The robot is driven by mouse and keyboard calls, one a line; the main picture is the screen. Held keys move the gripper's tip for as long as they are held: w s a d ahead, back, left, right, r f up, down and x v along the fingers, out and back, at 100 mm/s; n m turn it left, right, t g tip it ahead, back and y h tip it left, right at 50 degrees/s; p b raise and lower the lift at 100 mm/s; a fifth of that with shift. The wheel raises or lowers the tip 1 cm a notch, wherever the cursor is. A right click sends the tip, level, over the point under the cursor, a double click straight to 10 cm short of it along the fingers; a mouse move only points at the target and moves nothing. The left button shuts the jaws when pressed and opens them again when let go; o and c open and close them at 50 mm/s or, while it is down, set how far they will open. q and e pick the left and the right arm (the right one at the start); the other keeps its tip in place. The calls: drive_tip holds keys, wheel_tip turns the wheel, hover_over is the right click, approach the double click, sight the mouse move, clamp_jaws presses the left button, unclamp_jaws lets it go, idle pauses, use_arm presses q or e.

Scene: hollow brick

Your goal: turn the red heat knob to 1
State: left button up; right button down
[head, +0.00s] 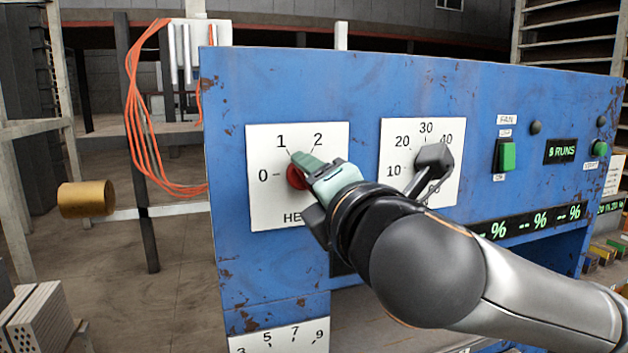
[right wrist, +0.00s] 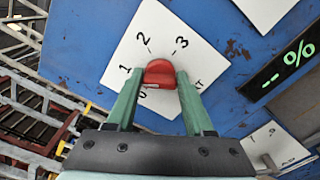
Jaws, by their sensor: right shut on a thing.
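The red heat knob (head: 296,177) sits on a white dial plate (head: 262,205) at the left of the blue panel. The marks 0, 1 and 2 show in the head view; 3 also shows in the right wrist view. My right gripper (head: 308,168) is at the knob, its green fingers shut on it and partly hiding it. In the right wrist view the red knob (right wrist: 160,75) lies between the fingertips of my right gripper (right wrist: 160,84). I cannot tell exactly which mark the knob points at. My left gripper is not in view.
A second dial with a black knob (head: 433,160) stands close to the right of my right gripper. Further right are a green fan switch (head: 507,155), a runs display (head: 560,150) and a green button (head: 600,148). Orange cables (head: 150,120) hang left of the panel.

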drive_tip(key=shift+c, duration=1.4)
unclamp_jaws()
drive_tip(key=b+v, duration=0.1)
drive_tip(key=v, duration=1.1)
drive_tip(key=shift+s+b, duration=0.3)
drive_tip(key=shift+d, duration=0.1)
